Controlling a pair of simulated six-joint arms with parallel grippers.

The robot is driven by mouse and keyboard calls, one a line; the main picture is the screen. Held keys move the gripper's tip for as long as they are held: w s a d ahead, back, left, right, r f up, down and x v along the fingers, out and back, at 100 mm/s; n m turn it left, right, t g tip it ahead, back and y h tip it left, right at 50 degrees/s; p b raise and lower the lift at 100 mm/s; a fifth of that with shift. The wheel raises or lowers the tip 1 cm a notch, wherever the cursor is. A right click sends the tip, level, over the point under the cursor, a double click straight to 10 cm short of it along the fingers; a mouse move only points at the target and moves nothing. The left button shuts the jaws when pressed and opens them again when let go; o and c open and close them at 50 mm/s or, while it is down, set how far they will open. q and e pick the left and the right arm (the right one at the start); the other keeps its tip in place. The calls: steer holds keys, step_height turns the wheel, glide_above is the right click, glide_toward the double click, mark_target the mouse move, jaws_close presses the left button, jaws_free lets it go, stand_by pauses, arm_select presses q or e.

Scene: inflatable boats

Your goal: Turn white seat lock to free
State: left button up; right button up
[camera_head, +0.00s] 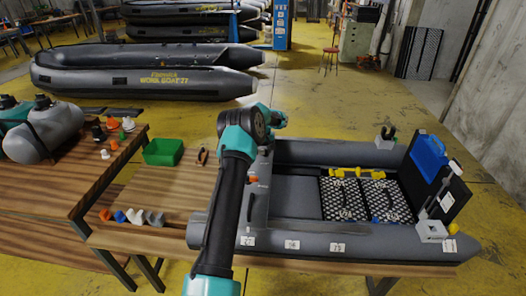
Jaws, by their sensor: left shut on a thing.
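A grey inflatable boat (375,243) lies on the wooden table, with two speckled black-and-white panels (342,198) inside it. My left arm rises from the bottom middle, across the boat's left part. My left gripper (268,143) is at the arm's far end, by the boat's far left side. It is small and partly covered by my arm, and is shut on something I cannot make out. I cannot pick out the white seat lock for certain; my arm hides part of that area. A small orange part (253,179) shows beside my arm. My right gripper is out of view.
A green bin (163,152) stands on the table to the left. Orange, blue and grey fittings (133,216) lie near its front edge. Grey tanks (45,130) stand on the left table. A blue case (428,155) is at the boat's right end.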

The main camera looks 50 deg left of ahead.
arm_select(q)
steer(key=shift+w+a+m, duration=0.1)
steer(key=shift+m, duration=0.85)
steer(key=shift+w+a+m, duration=0.1)
steer(key=shift+m, duration=0.85)
steer(key=o, duration=0.9)
step_height(320, 180, up, 18)
steer(key=shift+f, duration=0.25)
steer(key=shift+d+f, duration=0.1)
